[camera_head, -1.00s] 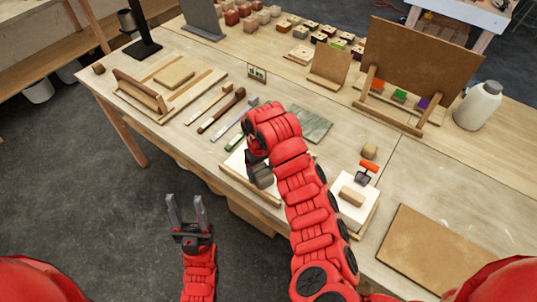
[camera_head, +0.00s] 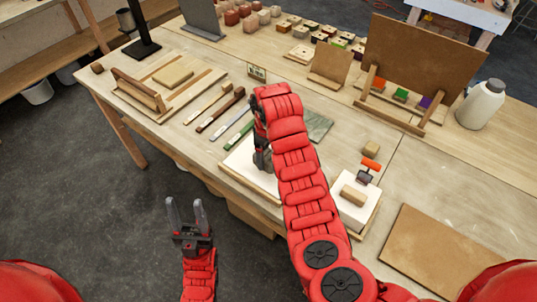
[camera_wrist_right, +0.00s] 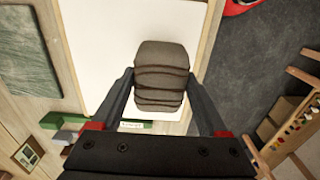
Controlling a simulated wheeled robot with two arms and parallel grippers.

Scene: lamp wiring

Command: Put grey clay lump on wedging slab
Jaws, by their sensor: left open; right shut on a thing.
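My right gripper (camera_wrist_right: 160,84) is shut on the grey clay lump (camera_wrist_right: 160,65), a dark, ridged, rounded block between its two fingers. In the right wrist view the lump is over a white slab (camera_wrist_right: 95,30) in a wooden frame. In the head view my right gripper (camera_head: 262,158) is at that white slab (camera_head: 240,160), at the table's near edge, and my arm hides part of both. I cannot tell whether the lump touches the slab. My left gripper (camera_head: 186,212) is open and empty, in front of the table over the floor.
Beside the slab lie several long-handled tools (camera_head: 222,112) and a grey-green stone tile (camera_head: 318,126). To the right, a second white slab (camera_head: 362,212) bears a tan block (camera_head: 353,195). A brown board (camera_head: 430,250) lies further right. A white bottle (camera_head: 481,104) stands at back right.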

